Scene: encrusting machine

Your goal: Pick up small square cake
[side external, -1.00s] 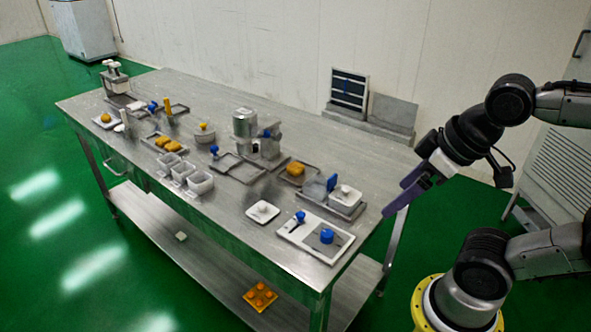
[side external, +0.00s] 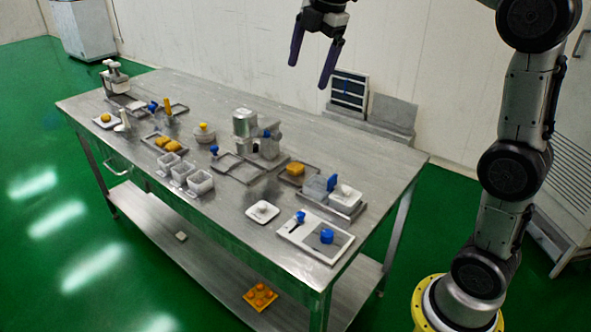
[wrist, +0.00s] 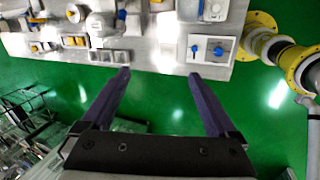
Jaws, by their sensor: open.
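Several orange-brown cakes sit on the table. A square one (side external: 296,169) lies on a small metal tray right of the middle. Two smaller pieces (side external: 168,144) lie together on a tray at the left, and another (side external: 105,117) is on a white plate farther left. I cannot tell by size alone which is the small square cake. My gripper (side external: 308,76) is open and empty, high above the table and pointing down, apart from all cakes. In the wrist view my open fingers (wrist: 159,75) show green floor and the table's front edge between them.
A metal canister device (side external: 244,123) stands mid-table, left of the square cake. Three white tubs (side external: 185,174) line the front edge. A white-framed board with blue knobs (side external: 314,238) lies at the right end. A dark panel (side external: 349,90) stands at the back.

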